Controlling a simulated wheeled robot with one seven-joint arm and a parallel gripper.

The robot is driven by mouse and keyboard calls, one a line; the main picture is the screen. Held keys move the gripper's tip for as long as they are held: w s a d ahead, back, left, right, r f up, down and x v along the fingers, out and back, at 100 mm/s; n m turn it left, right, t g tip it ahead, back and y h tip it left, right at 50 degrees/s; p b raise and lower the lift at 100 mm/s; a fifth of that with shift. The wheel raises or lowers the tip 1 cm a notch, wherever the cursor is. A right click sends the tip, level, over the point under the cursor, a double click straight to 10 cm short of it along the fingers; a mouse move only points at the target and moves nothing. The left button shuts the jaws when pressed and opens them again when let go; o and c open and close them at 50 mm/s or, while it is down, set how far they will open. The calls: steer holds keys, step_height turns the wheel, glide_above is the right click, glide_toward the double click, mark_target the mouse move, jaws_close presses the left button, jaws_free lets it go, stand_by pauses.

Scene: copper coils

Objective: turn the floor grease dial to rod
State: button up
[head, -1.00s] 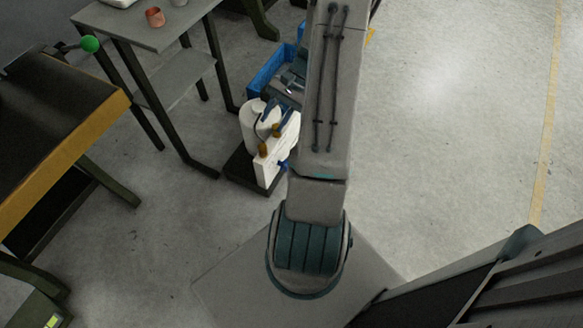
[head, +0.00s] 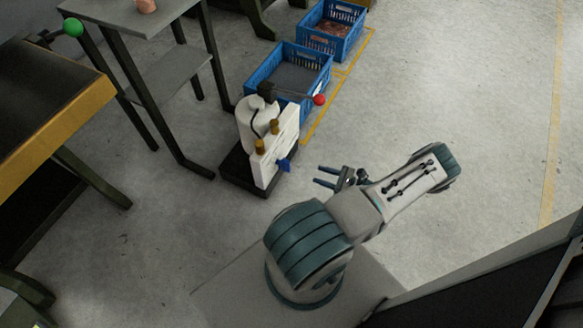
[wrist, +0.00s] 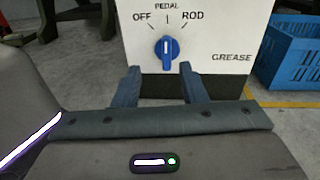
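The grease unit is a white box (head: 268,160) with a white tank on a dark base on the floor. Its blue dial (head: 285,165) faces my gripper. In the wrist view the dial (wrist: 167,52) sits below the labels OFF, PEDAL and ROD, with GREASE printed at the right. Its white mark points straight up at PEDAL. My gripper (head: 320,176) is open and empty, a short way right of the dial and apart from it. In the wrist view its two blue fingers (wrist: 158,84) stand below the dial, to either side of it.
Blue crates (head: 290,72) stand behind the unit; one also shows at the right of the wrist view (wrist: 290,50). A lever with a red knob (head: 320,99) sticks out from the unit's top. A grey table (head: 170,75) stands at left. The floor right of my arm is clear.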

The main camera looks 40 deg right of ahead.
mark_target(290, 165)
steer(key=shift+m+t+h, duration=0.6)
steer(key=shift+m+h, duration=0.1)
steer(key=shift+m, duration=0.1)
steer(key=b+x, duration=0.1)
steer(key=x, duration=0.3)
steer(key=f+x, duration=0.1)
steer(key=x, duration=0.3)
steer(key=f+b+x, duration=0.1)
steer(key=x, duration=0.4)
steer(key=shift+a+b, duration=0.15)
steer(key=shift+b, duration=0.2)
steer(key=shift+c, duration=0.4)
jaws_close()
